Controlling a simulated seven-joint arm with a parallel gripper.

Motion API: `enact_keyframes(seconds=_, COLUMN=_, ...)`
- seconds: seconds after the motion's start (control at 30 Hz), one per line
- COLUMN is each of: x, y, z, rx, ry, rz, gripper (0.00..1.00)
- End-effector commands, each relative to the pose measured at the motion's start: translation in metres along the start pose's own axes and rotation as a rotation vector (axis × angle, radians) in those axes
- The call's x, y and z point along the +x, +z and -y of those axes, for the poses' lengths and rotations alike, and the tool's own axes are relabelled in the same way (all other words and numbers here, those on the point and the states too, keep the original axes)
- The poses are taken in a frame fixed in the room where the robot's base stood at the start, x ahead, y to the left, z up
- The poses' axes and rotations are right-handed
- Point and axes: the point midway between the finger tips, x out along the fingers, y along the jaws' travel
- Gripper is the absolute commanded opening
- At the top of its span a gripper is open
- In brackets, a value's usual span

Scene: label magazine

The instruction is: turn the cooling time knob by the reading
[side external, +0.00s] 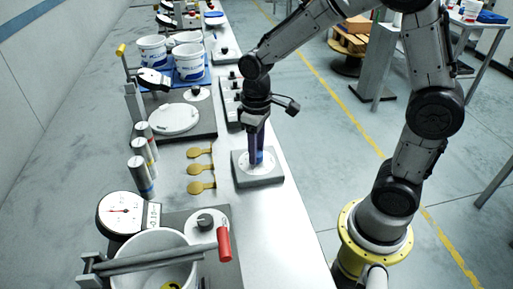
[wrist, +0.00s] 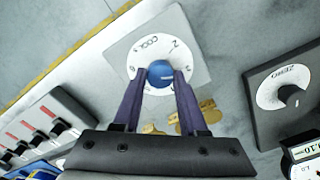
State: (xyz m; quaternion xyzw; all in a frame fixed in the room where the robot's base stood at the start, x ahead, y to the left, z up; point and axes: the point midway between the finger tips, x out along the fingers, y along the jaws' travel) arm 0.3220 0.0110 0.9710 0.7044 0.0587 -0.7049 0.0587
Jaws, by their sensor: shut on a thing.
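The cooling time knob (wrist: 160,73) is a blue round knob with a white pointer mark, on a white dial (wrist: 168,34) lettered COOL with numerals. The dial sits on a grey plate (side external: 268,180) at the bench's right edge in the side view. My gripper (wrist: 161,76) points down at the dial, its two purple fingers on either side of the knob and shut on it. In the side view the fingers mostly hide the knob. A gauge (side external: 124,212) with a red needle stands front left, with a small display beside it; its figures are too small to read surely.
A ZERO knob (wrist: 293,97) on a dark plate is to the right in the wrist view. Several brass paddles (side external: 201,170) lie left of the dial plate. A slider panel (wrist: 40,128), a white pail with a red-handled lever (side external: 223,244) and banded cylinders (side external: 141,165) stand nearby.

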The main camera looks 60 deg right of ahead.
Motion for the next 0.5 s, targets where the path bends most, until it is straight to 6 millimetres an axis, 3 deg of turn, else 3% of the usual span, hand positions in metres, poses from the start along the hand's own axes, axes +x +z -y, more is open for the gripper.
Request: enact_keyframes(seconds=0.5, x=-0.0015, y=-0.0007, z=-0.0001, rx=0.102, ry=0.0, rz=-0.003, gripper=0.0)
